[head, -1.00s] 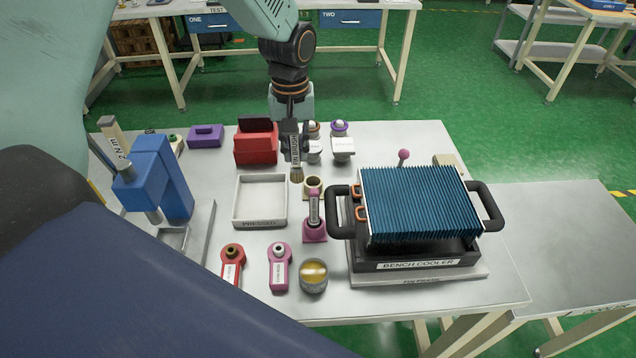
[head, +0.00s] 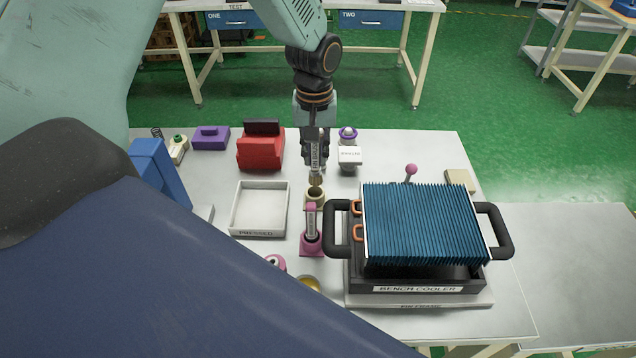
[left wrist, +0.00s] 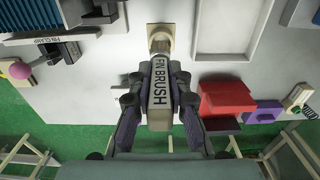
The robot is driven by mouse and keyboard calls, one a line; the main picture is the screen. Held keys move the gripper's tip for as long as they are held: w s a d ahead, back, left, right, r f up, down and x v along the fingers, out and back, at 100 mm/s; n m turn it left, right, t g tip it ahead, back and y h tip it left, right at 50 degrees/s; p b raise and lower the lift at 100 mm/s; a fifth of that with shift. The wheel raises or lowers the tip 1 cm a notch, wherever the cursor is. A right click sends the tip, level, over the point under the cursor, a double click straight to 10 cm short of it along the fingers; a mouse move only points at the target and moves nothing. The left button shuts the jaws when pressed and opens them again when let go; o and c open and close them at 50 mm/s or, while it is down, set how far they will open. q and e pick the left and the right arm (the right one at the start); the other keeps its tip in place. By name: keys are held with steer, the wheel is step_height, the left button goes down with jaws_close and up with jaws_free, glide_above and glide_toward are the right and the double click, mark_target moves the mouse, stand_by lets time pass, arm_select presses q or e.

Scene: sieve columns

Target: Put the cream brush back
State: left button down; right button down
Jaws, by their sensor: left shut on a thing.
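In the head view the brush (head: 316,178) points bristles down. Its tip is at the mouth of a cream holder (head: 315,196), which also shows in the left wrist view (left wrist: 160,32). I cannot tell how far the bristles are inside it. A pink holder (head: 311,243) with a pink-topped tool in it stands just in front. My right gripper is not in view.
The bench cooler (head: 420,275) with blue fins stands right of the holders. The white PRESSED tray (head: 260,208) lies to the left, with a red block (head: 261,150) behind it. A purple-topped bottle (head: 348,150) stands close to the gripper's right. My arm covers the left front.

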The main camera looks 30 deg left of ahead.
mark_target(315, 173)
arm_select(q)
steer(key=f, duration=0.2)
steer(key=a+f, duration=0.1)
steer(key=f, duration=0.1)
steer(key=shift+w, duration=0.3)
steer(key=shift+f, duration=0.3)
steer(key=shift+s+d+f, duration=0.25)
steer(key=shift+f, duration=0.2)
steer(key=shift+s+d+f, duration=0.2)
steer(key=shift+f, duration=0.2)
steer(key=shift+s+f, duration=0.3)
steer(key=shift+f, duration=0.05)
steer(key=shift+w+a+f, duration=0.1)
steer(key=shift+w, duration=0.1)
steer(key=c, duration=1.4)
jaws_free()
steer(key=shift+w+f, duration=0.15)
steer(key=shift+w, duration=0.15)
steer(key=shift+o, duration=0.7)
steer(key=shift+w+a+f, duration=0.15)
steer(key=shift+w+a, duration=0.05)
steer(key=shift+w, duration=0.05)
steer(key=shift+s+d+r, duration=0.1)
steer(key=shift+r, duration=0.35)
step_height(315, 173, up, 12)
steer(key=shift+f, duration=0.2)
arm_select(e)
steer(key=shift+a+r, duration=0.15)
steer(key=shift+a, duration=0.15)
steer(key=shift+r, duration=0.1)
